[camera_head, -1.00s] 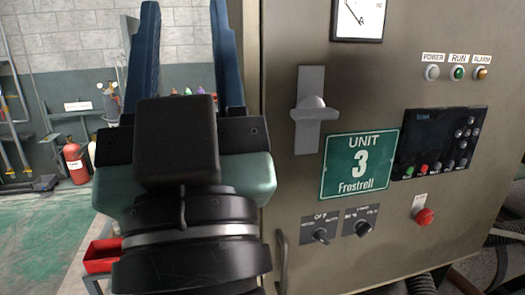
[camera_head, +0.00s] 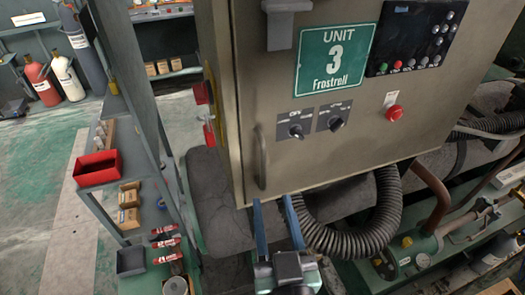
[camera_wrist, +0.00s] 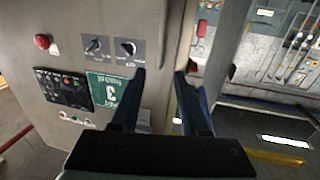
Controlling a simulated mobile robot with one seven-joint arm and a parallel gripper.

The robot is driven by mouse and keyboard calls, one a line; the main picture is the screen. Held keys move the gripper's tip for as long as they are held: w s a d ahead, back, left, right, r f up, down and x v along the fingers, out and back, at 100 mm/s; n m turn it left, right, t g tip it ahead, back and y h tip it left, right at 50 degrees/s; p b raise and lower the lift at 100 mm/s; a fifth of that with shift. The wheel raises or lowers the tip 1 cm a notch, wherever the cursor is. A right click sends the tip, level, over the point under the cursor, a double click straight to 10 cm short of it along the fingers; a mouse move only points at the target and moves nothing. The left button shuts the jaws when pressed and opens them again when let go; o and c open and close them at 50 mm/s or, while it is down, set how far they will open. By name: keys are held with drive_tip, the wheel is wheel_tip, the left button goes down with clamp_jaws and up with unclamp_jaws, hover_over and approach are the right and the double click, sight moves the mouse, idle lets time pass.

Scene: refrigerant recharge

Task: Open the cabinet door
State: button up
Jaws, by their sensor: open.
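The cabinet door (camera_head: 225,95) is the grey-brown metal front, and it looks shut. A slim vertical bar handle (camera_head: 260,158) sits at its lower left. The grey latch plate (camera_head: 281,28) is partly cut off at the top. My gripper (camera_head: 274,202) is open and empty, its blue fingers pointing up at the door's lower edge, below the handle. In the wrist view, which looks upside down, my gripper (camera_wrist: 160,76) has one finger over the cabinet door (camera_wrist: 95,22) and the other near its side edge. I cannot make out the handle there.
A green sign (camera_head: 337,57), two dark knobs (camera_head: 296,131) and a red button (camera_head: 393,112) are on the door. A shelf rack with a red bin (camera_head: 97,168) stands close on the left. A black corrugated hose (camera_head: 365,225) and pipes lie below right.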

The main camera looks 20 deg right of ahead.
sight(263, 157)
drive_tip(key=w+p, duration=0.1)
drive_tip(key=w, duration=0.3)
drive_tip(key=w+d+p, duration=0.1)
drive_tip(key=w+p, duration=0.1)
drive_tip(key=w, duration=0.2)
drive_tip(key=w+d+p, duration=0.1)
drive_tip(key=w, duration=0.3)
drive_tip(key=shift+w+r, duration=0.1)
drive_tip(key=shift+w, duration=0.05)
clamp_jaws()
idle(1.1)
